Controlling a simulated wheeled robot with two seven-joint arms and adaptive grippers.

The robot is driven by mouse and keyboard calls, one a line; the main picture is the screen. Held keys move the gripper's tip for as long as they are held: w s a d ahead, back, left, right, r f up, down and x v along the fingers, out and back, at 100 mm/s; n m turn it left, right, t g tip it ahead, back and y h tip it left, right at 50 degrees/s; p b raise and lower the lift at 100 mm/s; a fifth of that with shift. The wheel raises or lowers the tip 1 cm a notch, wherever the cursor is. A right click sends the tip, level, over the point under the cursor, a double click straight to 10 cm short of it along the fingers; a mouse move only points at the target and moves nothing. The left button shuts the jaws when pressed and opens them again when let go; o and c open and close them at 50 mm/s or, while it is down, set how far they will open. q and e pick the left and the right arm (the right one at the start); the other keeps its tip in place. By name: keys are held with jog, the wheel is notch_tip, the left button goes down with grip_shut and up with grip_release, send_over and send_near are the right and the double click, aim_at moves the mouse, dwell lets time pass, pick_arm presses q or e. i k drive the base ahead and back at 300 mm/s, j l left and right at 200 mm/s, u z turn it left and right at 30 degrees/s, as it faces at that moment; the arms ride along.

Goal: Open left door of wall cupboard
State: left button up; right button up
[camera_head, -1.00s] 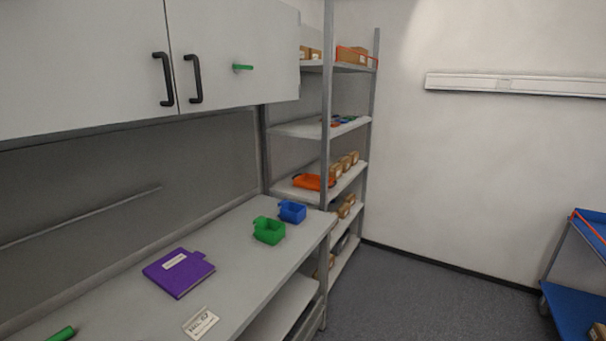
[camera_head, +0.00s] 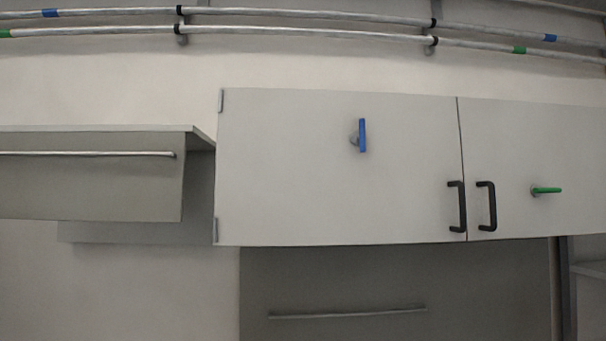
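The wall cupboard fills the middle and right of the head view. Its left door (camera_head: 320,170) is shut, with hinges (camera_head: 221,100) on its left edge. A black bar handle (camera_head: 457,207) sits at its lower right corner. A blue lever (camera_head: 362,136) on the left door stands upright. The right door (camera_head: 540,150) is also shut, with its own black handle (camera_head: 487,206) and a green lever (camera_head: 547,190) lying level. Neither of my grippers shows.
A grey flap-front cabinet (camera_head: 90,185) with a long bar handle is to the left. Two pipes (camera_head: 310,25) with blue and green bands run along the wall above. A grey panel (camera_head: 400,280) with a rail is below the cupboard. A shelf edge (camera_head: 590,268) shows at lower right.

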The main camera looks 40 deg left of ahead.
aim_at(290, 172)
jog(key=u, duration=1.15)
